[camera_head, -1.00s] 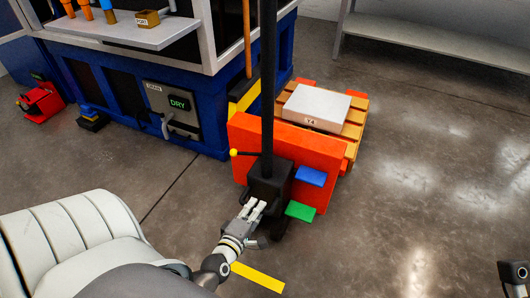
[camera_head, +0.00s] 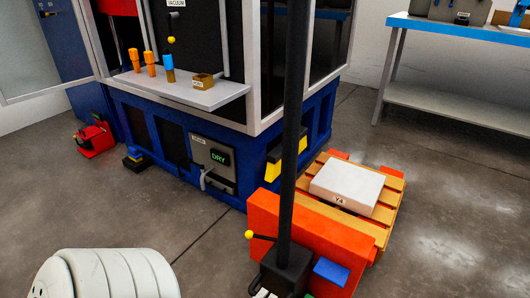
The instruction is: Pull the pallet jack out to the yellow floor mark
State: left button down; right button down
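The pallet jack (camera_head: 325,238) stands at the lower right with its orange-red body, a tall upright black handle (camera_head: 296,120), a black block at the handle's foot, a yellow-knobbed lever (camera_head: 249,234) and a blue pedal (camera_head: 331,271). A green pedal barely shows at the bottom edge. Its forks reach under a wooden pallet (camera_head: 391,200) bearing a white labelled block (camera_head: 346,187). White fingertips of my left gripper (camera_head: 264,293) show at the bottom edge by the black block; its opening is cut off. My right gripper and the yellow floor mark are out of view.
A blue machine (camera_head: 230,150) with a panel reading DRY stands close left of the jack and pallet. A small red unit (camera_head: 95,139) sits at far left. A metal shelf bench (camera_head: 450,107) stands behind right. Floor (camera_head: 455,245) right of the pallet is clear.

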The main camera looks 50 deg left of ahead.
pick_arm(q)
jog(key=c, duration=1.6)
grip_release()
jog(key=shift+s+f, duration=0.1)
jog(key=shift+f, duration=0.15)
jog(key=shift+o, duration=0.9)
jog(key=shift+r, duration=0.15)
jog(key=v, duration=1.2)
jog(key=shift+a, duration=0.1)
